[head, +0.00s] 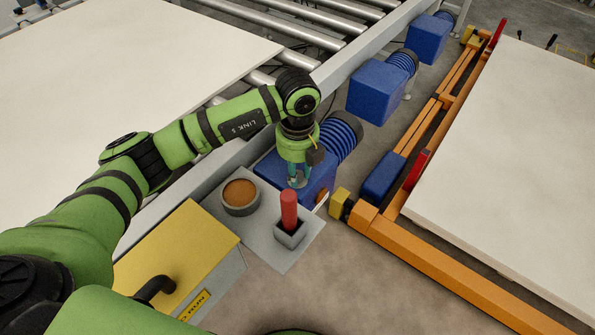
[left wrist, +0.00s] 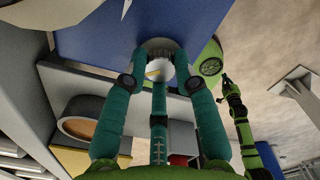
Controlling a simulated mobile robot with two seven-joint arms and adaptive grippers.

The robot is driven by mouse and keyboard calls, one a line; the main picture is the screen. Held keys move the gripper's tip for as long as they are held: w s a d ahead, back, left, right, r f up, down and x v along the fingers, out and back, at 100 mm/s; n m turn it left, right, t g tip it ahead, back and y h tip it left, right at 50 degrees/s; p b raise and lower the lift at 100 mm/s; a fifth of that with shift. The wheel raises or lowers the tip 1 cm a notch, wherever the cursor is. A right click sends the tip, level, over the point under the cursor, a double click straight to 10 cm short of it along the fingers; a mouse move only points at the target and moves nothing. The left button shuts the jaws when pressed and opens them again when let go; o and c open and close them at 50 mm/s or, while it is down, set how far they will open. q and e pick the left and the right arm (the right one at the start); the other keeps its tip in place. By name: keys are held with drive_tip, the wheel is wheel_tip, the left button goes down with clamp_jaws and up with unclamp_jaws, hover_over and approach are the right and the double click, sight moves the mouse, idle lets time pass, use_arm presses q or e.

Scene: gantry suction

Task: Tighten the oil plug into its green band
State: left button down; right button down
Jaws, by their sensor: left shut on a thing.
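My left gripper (head: 298,182) reaches down to the blue gear unit (head: 320,178) beside the conveyor. In the left wrist view its teal fingers (left wrist: 160,75) are closed around a pale grey round plug (left wrist: 161,66) at the blue face (left wrist: 215,22). A small yellow mark shows on the plug. The plug's seat is mostly hidden, and I cannot make out the green band. In the head view the plug is hidden by the fingers. A green arm, probably my right one, shows in the left wrist view; its gripper (left wrist: 226,82) is too small to read.
A grey plate (head: 262,236) carries a round tub (head: 240,196) with brown contents and a square holder (head: 290,236) with a red stick (head: 289,208). A yellow-topped box (head: 180,258) stands left of it. An orange frame (head: 430,262) stands right.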

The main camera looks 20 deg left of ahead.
use_arm(q)
drive_tip(key=c, duration=1)
unclamp_jaws()
wheel_tip(320, 180, up, 12)
drive_tip(key=shift+r, duration=0.1)
